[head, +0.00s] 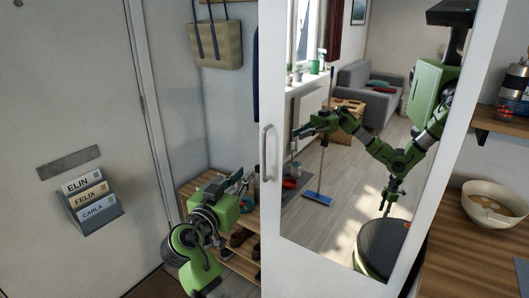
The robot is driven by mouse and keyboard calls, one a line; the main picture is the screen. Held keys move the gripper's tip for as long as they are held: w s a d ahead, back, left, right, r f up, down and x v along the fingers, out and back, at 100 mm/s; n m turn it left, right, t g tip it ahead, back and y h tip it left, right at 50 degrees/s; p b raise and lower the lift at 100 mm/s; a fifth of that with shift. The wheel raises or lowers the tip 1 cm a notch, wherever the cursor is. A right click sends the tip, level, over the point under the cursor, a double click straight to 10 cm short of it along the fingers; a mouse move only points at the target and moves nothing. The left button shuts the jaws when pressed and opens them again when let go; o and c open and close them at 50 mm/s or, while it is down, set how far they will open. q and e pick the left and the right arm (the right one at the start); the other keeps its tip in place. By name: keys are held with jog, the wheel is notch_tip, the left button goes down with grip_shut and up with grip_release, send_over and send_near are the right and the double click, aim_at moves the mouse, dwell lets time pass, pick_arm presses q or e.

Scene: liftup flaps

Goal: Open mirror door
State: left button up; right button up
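The white mirror door (272,215) stands upright right of centre, with a tall mirror (345,200) in its face. It looks closed, though its edges are partly out of view. A vertical metal bar handle (267,153) is on its left side. The mirror reflects my green arms and body.
At left is a white door with a letter holder (92,208). A beige bag (215,46) hangs above. At right, a wooden counter (455,240) holds a bowl (490,207), below a small shelf (500,122).

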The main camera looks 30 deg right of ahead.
aim_at(264, 152)
jog(key=p+x, duration=0.1)
jog(key=x, duration=0.3)
jog(key=p+x, duration=0.1)
jog(key=x, duration=0.3)
jog(key=r+p+x, duration=0.1)
jog(key=x, duration=0.3)
jog(key=shift+s+d+r+p, duration=0.1)
jog(key=shift+s+d+p, duration=0.05)
jog(key=shift+d+p, duration=0.25)
jog(key=shift+w+d, duration=0.4)
jog(key=shift+d, duration=0.15)
pick_arm(q)
jog(key=r, duration=0.4)
jog(key=shift+w+d, duration=0.15)
jog(key=shift+w, duration=0.25)
jog(key=shift+s, duration=0.1)
pick_arm(e)
grip_shut()
jog(key=shift+a+f, duration=0.1)
jog(key=shift+f, duration=0.1)
